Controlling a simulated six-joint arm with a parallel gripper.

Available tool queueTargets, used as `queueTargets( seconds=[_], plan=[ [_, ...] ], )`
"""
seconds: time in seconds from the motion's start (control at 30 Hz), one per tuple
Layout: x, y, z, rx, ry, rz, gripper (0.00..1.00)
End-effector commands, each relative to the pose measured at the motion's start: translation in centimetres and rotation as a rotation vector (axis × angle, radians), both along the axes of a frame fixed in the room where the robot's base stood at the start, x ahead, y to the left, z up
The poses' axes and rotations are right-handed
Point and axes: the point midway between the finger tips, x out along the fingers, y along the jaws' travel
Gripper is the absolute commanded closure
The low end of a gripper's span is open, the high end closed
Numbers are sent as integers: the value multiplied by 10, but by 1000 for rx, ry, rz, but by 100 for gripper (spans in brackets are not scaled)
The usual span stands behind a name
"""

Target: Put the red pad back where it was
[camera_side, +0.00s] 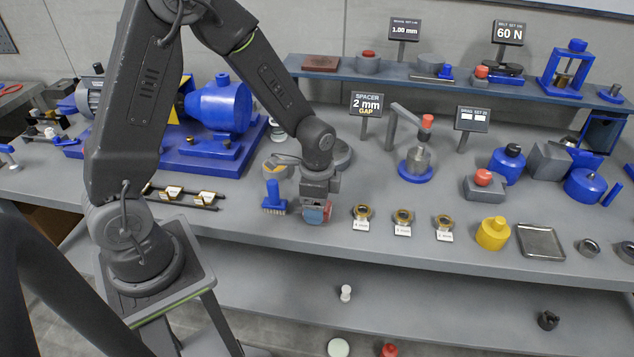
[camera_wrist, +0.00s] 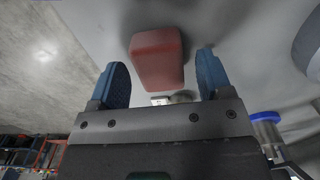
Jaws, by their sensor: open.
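A red block that looks like the red pad (camera_wrist: 157,52) lies on the grey surface in the wrist view, between and beyond the two blue fingertips, with a gap at each side. My gripper (camera_wrist: 162,76) is open around its near end and does not grip it. In the side view my gripper (camera_side: 316,213) points down low over the front of the bench, right of a blue brush (camera_side: 274,198). Only a little red shows there beside the fingers; the rest is hidden.
Several small brass parts with white labels, one of them the nearest (camera_side: 362,214), stand in a row to the right. A "2 mm gap" sign (camera_side: 367,104) stands behind. A raised shelf (camera_side: 400,73) at the back holds a flat brown-red slab (camera_side: 320,63). The bench's front edge is close.

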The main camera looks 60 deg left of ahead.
Motion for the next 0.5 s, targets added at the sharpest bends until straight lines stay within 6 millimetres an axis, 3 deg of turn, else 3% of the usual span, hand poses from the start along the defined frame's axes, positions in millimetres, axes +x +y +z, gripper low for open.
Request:
queueTargets(
  seconds=[0.3, 0.5],
  plan=[
    [1, 0, 67, 1, -8, 0, 28],
    [1, 0, 98, 1, -5, 0, 28]
  ],
)
